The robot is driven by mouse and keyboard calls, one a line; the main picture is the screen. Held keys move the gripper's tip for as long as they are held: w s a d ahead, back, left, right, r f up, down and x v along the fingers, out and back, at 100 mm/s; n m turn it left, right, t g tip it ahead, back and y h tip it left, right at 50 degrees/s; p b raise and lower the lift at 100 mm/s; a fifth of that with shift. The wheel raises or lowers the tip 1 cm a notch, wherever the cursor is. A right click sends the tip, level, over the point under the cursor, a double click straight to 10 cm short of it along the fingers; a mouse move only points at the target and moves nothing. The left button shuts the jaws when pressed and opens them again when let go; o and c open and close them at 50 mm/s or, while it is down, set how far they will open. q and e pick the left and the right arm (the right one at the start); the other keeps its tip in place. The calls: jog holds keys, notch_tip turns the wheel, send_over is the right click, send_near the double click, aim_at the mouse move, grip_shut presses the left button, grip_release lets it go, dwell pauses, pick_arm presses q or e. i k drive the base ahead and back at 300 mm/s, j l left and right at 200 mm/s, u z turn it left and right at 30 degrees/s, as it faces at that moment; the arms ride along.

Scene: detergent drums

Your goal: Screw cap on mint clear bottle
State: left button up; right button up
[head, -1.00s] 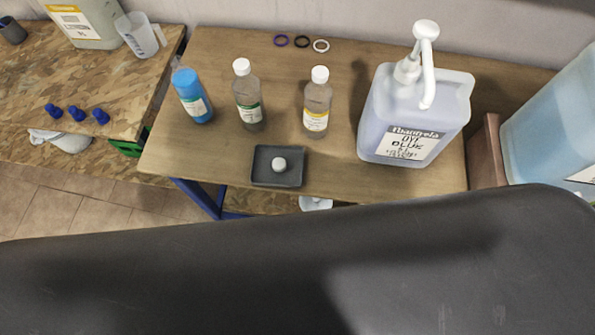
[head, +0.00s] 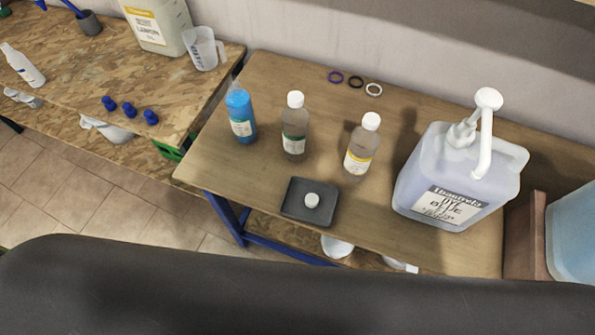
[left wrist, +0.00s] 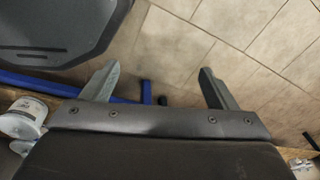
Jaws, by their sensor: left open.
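A white cap (head: 312,200) lies in a small dark grey tray (head: 292,212) near the front edge of the wooden table. Behind it stand three upright bottles. The blue-filled one (head: 240,125) shows a clear neck without a visible cap. A clear bottle with a green label band (head: 294,128) and a clear bottle with a yellow label band (head: 361,148) both wear white caps. I cannot read which label says mint. My left gripper (left wrist: 158,75) is open and empty in the left wrist view, above the tiled floor. My right gripper is not in view.
A large pump jug (head: 450,185) stands at the table's right, beside a brown block (head: 525,235). Three rings (head: 356,82) lie at the back. The left bench holds blue caps (head: 129,109), a measuring jug (head: 204,50) and a canister (head: 157,25). The table's front left is clear.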

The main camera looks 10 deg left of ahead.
aim_at(237, 99)
jog(key=i+j, duration=0.1)
jog(key=j, duration=0.95)
jog(key=i+j, duration=0.1)
jog(key=j, duration=1)
jog(key=z, duration=1.15)
